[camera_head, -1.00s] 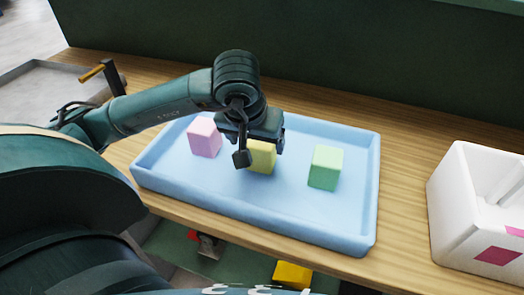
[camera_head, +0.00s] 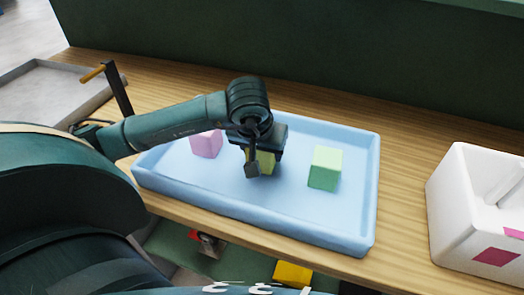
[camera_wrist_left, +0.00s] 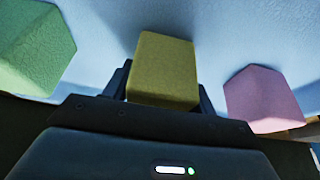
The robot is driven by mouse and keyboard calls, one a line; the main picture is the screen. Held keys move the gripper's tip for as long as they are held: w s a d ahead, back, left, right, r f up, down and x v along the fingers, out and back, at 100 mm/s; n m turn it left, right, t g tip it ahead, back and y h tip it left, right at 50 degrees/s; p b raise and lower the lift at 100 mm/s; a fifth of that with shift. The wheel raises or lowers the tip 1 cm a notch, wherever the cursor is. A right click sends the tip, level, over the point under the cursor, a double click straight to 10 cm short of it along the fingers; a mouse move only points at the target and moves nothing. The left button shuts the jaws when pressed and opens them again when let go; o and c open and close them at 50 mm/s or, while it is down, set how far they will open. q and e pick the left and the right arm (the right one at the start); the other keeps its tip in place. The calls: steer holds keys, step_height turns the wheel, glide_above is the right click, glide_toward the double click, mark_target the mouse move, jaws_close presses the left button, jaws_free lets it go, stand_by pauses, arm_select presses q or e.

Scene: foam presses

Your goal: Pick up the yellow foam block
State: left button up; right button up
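The yellow foam block (camera_head: 265,161) stands in the blue tray (camera_head: 300,226), between the pink foam block (camera_head: 206,143) and the green foam block (camera_head: 325,168). My left gripper (camera_head: 262,165) is lowered over the yellow block, hiding much of it in the head view. In the left wrist view the yellow block (camera_wrist_left: 163,65) sits between the fingers of my left gripper (camera_wrist_left: 163,92), one on each side. The fingers look open and very close to its sides; contact cannot be made out. My right gripper is not in view.
The pink block (camera_wrist_left: 262,98) and green block (camera_wrist_left: 35,45) flank the gripper, with bare tray between. A white box with pink patches (camera_head: 455,210) stands right of the tray. A grey tray (camera_head: 55,95) is at the far left. A yellow object (camera_head: 293,273) lies below the table edge.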

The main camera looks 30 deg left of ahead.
arm_select(q)
steer(key=c, duration=0.5)
